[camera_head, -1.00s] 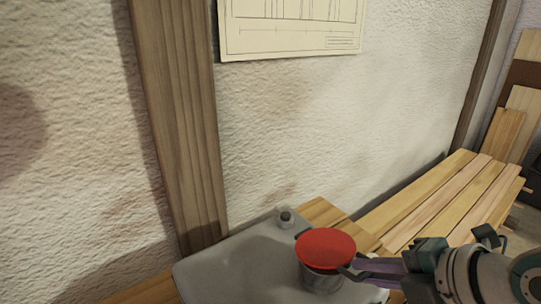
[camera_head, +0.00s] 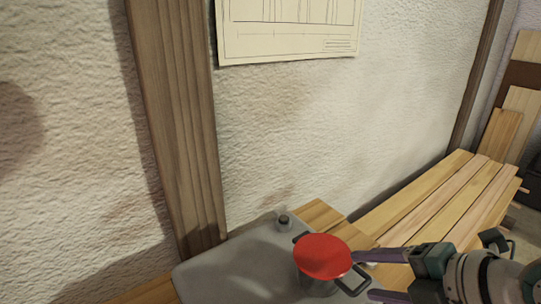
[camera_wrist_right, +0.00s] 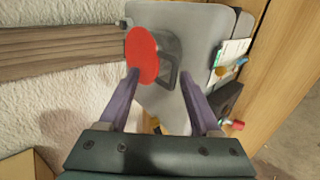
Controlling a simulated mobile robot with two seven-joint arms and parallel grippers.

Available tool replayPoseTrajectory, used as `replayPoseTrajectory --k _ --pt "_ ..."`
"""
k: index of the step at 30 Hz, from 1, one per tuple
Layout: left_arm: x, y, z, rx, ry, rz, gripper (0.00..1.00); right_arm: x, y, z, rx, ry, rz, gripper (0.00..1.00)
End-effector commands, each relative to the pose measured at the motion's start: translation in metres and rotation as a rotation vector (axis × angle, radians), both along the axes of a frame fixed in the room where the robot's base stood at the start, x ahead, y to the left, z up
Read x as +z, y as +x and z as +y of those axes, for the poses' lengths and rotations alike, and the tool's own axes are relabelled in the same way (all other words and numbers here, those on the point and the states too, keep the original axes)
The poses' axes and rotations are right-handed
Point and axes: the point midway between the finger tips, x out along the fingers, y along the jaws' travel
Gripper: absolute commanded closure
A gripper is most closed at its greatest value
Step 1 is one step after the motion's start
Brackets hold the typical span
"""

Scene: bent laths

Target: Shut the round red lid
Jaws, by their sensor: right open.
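The round red lid (camera_head: 322,256) sits over a grey pot (camera_head: 312,286) on a grey metal surface (camera_head: 225,270). It is tilted, and I cannot tell if its rim is flush with the pot. A dark loop handle (camera_head: 352,284) sticks out at the pot's right. My right gripper (camera_head: 363,275) is open, with its purple fingers apart around the handle's outer end. In the right wrist view the lid (camera_wrist_right: 142,55) shows beyond the left fingertip, and the handle (camera_wrist_right: 168,72) is between the tips of my gripper (camera_wrist_right: 160,75). My left gripper is not in view.
A dark knob (camera_head: 284,221) stands at the surface's back edge. Pale laths (camera_head: 430,205) lie at the right. A wooden post (camera_head: 178,120) and a rough wall stand behind. The right wrist view shows small colored items (camera_wrist_right: 232,65) beside the metal surface.

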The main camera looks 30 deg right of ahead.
Motion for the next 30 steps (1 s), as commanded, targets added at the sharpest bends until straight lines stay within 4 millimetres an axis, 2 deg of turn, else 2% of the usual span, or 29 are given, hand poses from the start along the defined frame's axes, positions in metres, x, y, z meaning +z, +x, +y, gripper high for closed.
replayPoseTrajectory --k 1,15,27,30 --pt "0.011 0.000 0.000 0.000 0.000 0.000 0.00 0.010 -0.006 0.000 0.003 -0.002 0.004 0.35" --pt "0.053 0.000 0.000 0.000 0.000 0.000 0.00 0.049 -0.051 -0.004 0.002 -0.001 0.003 0.35" --pt "0.054 0.000 0.000 0.000 0.000 0.000 0.00 0.050 -0.057 -0.004 0.001 0.001 0.000 0.35" --pt "0.057 0.000 0.000 0.000 0.000 0.000 0.00 0.051 -0.064 -0.005 0.001 0.000 0.005 0.35"
